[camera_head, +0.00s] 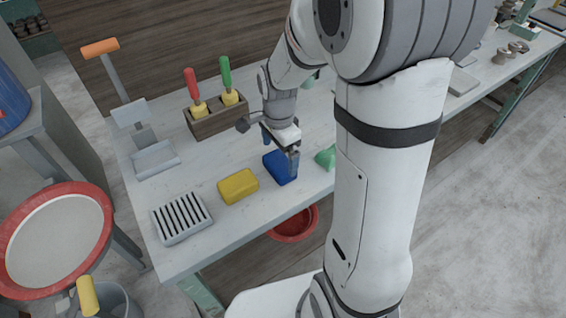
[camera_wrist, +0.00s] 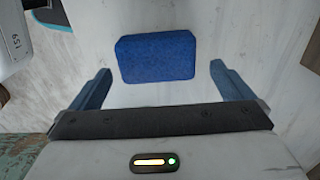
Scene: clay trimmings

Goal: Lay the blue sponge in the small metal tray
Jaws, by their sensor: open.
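The blue sponge (camera_head: 277,169) lies flat on the grey worktable under my gripper. It shows whole in the wrist view (camera_wrist: 157,58), lying between and just ahead of the two fingertips, with bare table on both sides. My gripper (camera_head: 280,149) is open and empty above it; both fingers stand wide apart in the wrist view (camera_wrist: 160,69). A shallow grey metal pan (camera_head: 155,159) is at the table's left end, below an upright grey plate. A flat grey tray-like thing (camera_head: 463,82) is partly behind my arm. I cannot tell which is the small metal tray.
A yellow sponge (camera_head: 238,186) and a slatted grey rack (camera_head: 181,218) lie left of the blue sponge. A green thing (camera_head: 326,157) is close on its right. A wooden holder (camera_head: 217,120) with red and green-handled tools stands behind. Bare table lies between the pan and yellow sponge.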

